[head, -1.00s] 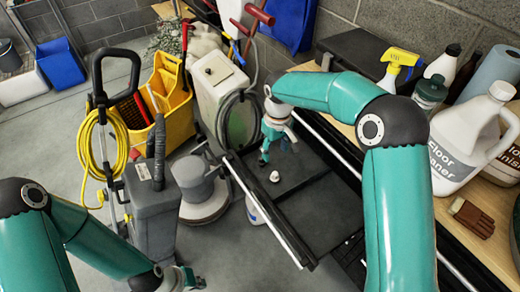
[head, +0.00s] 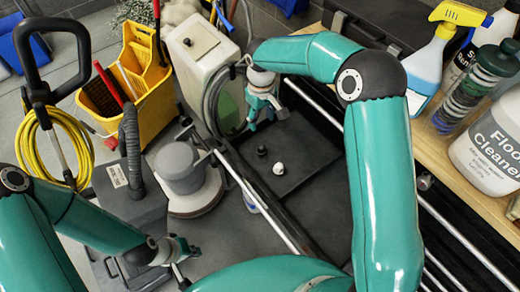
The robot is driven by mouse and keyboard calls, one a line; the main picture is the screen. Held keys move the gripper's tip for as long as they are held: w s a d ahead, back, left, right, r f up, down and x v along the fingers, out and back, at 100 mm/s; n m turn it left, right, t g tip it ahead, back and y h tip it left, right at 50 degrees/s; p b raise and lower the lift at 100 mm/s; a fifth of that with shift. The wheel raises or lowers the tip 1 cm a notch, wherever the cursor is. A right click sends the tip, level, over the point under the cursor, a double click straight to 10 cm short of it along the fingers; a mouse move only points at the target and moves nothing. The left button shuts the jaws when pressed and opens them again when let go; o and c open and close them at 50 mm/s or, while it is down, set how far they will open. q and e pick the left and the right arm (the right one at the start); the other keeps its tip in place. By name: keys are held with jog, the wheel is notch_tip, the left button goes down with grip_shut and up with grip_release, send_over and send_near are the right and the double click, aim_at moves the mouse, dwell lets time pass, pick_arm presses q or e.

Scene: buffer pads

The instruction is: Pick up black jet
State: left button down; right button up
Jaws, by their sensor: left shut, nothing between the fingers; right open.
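A small black object (head: 262,150), which looks like the black jet, sits in the open dark drawer (head: 318,190). A small white piece (head: 278,169) sits just beside it, toward the lower right. My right gripper (head: 268,119) is open and empty over the back of the drawer, a little behind and above the black jet, fingers pointing down. My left gripper (head: 188,262) is shut and empty at the lower left, outside the drawer and away from both pieces.
A floor polisher (head: 184,180), a yellow mop bucket (head: 145,90) and a white tank machine (head: 200,65) stand left of the drawer. A wooden bench top (head: 440,155) on the right holds a floor cleaner jug (head: 490,150) and a spray bottle (head: 428,65).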

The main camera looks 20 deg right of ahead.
send_over(261, 146)
notch_tip(261, 146, down, 10)
jog(key=shift+r+p, duration=0.25)
jog(key=shift+p, duration=0.15)
jog(key=shift+f+p, duration=0.75)
jog(key=shift+f, duration=1.9)
jog(key=shift+c, duration=0.3)
grip_shut()
